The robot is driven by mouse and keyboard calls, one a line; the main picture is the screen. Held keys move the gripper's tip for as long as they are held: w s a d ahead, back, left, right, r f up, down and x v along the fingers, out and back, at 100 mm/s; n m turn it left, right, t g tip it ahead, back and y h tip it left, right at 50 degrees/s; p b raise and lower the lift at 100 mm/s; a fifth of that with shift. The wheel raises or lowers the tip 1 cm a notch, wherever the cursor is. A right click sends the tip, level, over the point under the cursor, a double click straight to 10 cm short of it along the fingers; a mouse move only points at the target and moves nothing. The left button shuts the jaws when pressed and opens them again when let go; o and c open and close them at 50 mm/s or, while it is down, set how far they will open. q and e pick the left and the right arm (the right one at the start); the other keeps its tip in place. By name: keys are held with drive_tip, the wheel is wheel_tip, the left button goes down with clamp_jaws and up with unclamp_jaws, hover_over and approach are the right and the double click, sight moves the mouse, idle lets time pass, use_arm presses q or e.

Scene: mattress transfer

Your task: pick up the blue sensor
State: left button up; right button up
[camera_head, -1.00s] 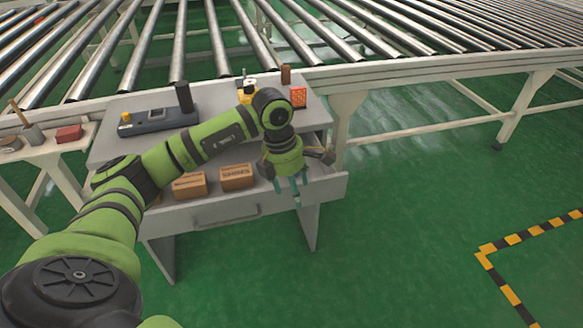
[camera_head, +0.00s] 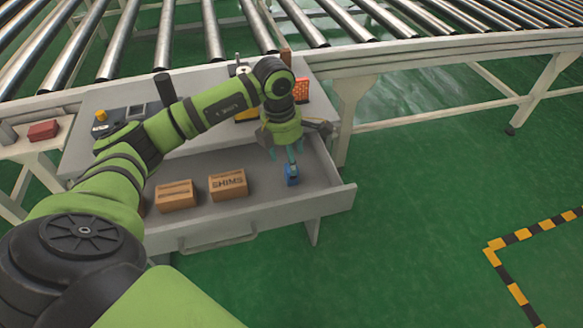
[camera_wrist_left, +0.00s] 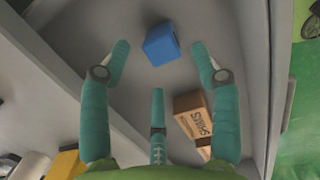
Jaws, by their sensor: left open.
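The blue sensor (camera_head: 292,174) is a small blue block on the floor of the open drawer (camera_head: 205,164), near its right end. It also shows in the left wrist view (camera_wrist_left: 161,45), just beyond the fingertips and between the two outer fingers. My left gripper (camera_head: 287,152) is open and points down into the drawer, a little above the sensor and behind it. In the left wrist view its three teal fingers (camera_wrist_left: 158,62) are spread, with nothing between them. My right gripper is not in view.
Cardboard boxes, one marked SHIMS (camera_head: 228,185), lie left of the sensor. The drawer's front wall (camera_head: 290,207) stands close by. The desk top (camera_head: 85,125) behind holds a dark device and an orange-red item (camera_head: 302,89). A roller conveyor (camera_head: 430,60) runs behind.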

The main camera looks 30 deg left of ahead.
use_arm(q)
drive_tip(key=f, duration=0.4)
drive_tip(key=shift+d, duration=0.3)
drive_tip(key=shift+w+f, duration=0.15)
drive_tip(key=shift+f, duration=0.3)
drive_tip(key=c, duration=1.1)
clamp_jaws()
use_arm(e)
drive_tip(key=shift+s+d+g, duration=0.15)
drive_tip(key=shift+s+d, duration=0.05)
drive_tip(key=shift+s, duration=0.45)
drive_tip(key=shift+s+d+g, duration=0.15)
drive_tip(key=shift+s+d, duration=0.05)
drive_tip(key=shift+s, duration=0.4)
